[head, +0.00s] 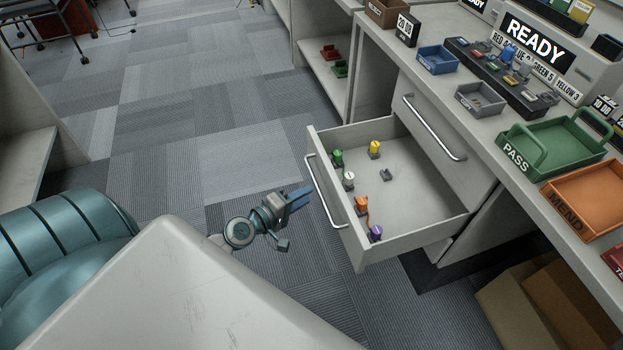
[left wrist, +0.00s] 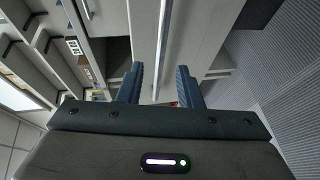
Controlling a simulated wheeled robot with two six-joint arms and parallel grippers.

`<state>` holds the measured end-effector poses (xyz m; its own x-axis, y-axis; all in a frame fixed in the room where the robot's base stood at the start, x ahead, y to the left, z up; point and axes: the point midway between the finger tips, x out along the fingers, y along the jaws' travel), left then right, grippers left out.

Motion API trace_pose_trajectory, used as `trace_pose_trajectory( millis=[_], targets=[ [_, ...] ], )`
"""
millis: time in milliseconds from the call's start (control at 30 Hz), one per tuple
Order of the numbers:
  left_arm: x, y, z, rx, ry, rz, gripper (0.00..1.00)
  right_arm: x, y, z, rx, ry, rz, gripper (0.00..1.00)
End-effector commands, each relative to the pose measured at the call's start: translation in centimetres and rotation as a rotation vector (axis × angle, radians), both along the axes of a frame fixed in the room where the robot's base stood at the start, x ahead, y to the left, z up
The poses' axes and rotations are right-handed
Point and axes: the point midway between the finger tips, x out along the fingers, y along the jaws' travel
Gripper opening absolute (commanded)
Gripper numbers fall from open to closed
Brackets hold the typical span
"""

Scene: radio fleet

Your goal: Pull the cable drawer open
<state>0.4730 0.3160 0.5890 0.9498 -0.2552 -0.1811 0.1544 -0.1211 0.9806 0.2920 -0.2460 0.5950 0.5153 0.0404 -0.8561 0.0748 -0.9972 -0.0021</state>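The cable drawer (head: 415,215) is pulled well out of the cabinet in the head view. Several coloured cable plugs, among them a yellow one (head: 375,149) and a purple one (head: 376,232), stand in it. Its silver bar handle (head: 325,190) runs along the drawer front. My left gripper (head: 303,196) is just in front of this handle, with a small gap showing. In the left wrist view its two blue fingers (left wrist: 160,82) are apart, and the handle bar (left wrist: 162,45) lines up between them. My right gripper is not in view.
A shut drawer with a silver handle (head: 432,128) is beside the open one. The counter above holds a green PASS tray (head: 560,150), an orange MEND tray (head: 590,200) and small bins. A cardboard box (head: 520,310) stands below. The carpet left of the drawer is clear.

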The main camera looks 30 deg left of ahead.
Motion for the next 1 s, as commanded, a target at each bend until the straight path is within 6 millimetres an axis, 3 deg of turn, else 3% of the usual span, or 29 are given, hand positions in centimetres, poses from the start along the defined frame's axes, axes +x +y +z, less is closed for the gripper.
trace_pose_trajectory(
  millis=[200, 400, 1000],
  targets=[
    [-3.9, 1.0, 0.4, 0.003, 0.002, -0.003, 0.32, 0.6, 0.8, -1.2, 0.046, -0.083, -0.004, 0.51],
    [-5.8, 1.6, 0.9, 0.001, 0.001, -0.001, 0.32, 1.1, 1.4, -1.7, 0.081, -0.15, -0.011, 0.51],
    [-6.3, 1.7, 1.2, -0.001, -0.001, 0.0, 0.32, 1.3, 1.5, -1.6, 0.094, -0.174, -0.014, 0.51]
  ],
)
